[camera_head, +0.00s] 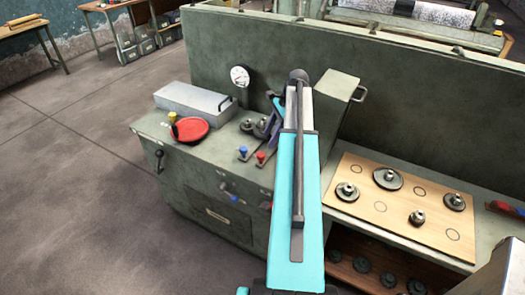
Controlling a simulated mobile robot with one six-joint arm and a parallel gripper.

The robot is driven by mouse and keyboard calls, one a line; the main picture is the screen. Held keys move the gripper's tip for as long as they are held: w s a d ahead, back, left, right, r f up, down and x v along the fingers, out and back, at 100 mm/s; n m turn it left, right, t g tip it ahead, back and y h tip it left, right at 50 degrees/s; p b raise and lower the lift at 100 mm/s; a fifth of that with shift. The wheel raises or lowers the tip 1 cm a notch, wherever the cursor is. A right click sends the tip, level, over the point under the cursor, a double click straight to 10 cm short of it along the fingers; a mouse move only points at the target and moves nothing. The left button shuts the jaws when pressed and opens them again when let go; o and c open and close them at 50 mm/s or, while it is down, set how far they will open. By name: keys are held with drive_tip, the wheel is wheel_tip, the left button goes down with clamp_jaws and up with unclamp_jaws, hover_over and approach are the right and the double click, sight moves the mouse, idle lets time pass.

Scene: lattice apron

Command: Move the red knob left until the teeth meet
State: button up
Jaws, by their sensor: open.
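The red knob (260,156) stands on the top of the green machine cabinet, near its front edge and just left of my teal arm. A blue knob (242,151) stands a little to its left. Behind them are small dark gears (247,126), partly covered by my gripper and arm; I cannot tell whether their teeth touch. My gripper (271,129) shows only in part, dark and open, beside the gears and behind the red knob. It looks empty and apart from the knob.
A red round dish (187,131) and a grey metal box (193,100) stand left on the cabinet top. A dial gauge (240,76) rises behind. A wooden board (400,200) with several gears lies right. A tall green panel (290,45) closes the back.

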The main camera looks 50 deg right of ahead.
sight(261, 154)
drive_tip(key=shift+p+x, duration=1.1)
drive_tip(key=shift+x, duration=3.1)
drive_tip(key=shift+d, duration=0.15)
drive_tip(key=shift+c, duration=0.2)
clamp_jaws()
